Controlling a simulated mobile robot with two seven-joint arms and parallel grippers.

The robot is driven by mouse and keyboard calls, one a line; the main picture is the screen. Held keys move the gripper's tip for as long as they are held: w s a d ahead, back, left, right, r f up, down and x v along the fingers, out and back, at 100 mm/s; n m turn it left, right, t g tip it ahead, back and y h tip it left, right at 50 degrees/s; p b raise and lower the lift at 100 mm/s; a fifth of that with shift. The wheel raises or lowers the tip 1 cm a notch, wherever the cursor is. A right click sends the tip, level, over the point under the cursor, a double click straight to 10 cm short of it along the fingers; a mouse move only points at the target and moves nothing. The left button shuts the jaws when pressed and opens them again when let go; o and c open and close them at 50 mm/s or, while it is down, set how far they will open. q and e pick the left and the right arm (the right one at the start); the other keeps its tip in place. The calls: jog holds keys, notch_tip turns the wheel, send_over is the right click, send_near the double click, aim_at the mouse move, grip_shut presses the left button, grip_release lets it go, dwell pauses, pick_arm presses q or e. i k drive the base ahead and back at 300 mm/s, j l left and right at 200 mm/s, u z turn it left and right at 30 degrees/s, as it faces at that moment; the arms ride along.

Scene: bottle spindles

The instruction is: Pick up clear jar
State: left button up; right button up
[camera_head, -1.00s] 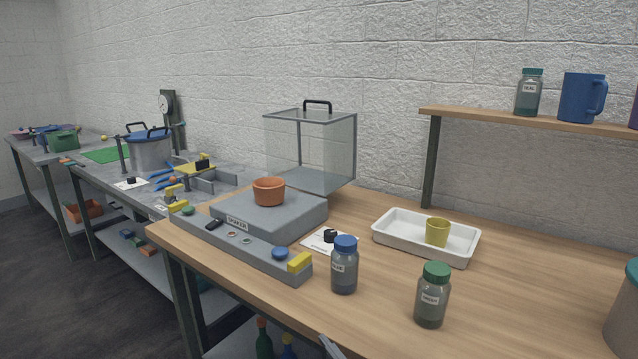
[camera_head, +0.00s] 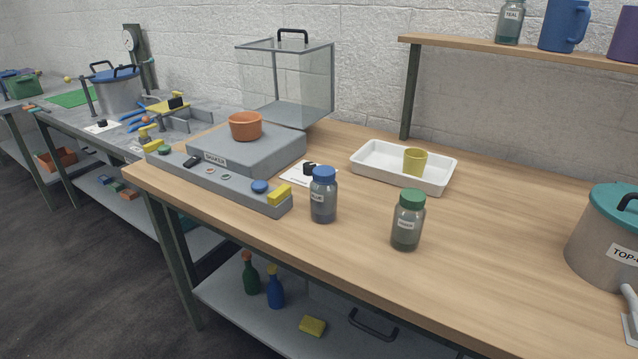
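Three see-through jars show. One with a blue lid (camera_head: 323,197) stands upright near the front edge of the wooden table. One with a green lid (camera_head: 408,222) stands upright to its right. The table jars look greyish and carry labels too small to read surely. I cannot tell which one is the clear jar. Neither of my grippers is in view, and nothing touches the jars.
A grey shaker (camera_head: 250,150) with an orange pot (camera_head: 245,126) is at left, a clear box (camera_head: 287,80) behind. A white tray (camera_head: 375,158) holds a yellow cup (camera_head: 415,161). A teal-lidded pot (camera_head: 600,240) stands at right. The table between the green-lidded jar and pot is clear.

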aim_at(323, 197)
jog(key=i+j+z, duration=0.15)
jog(key=j, duration=0.2)
jog(key=i+j+z, duration=0.15)
jog(key=j, duration=0.2)
jog(key=i+j+z, duration=0.1)
jog(key=j, duration=0.3)
jog(key=i, duration=0.1)
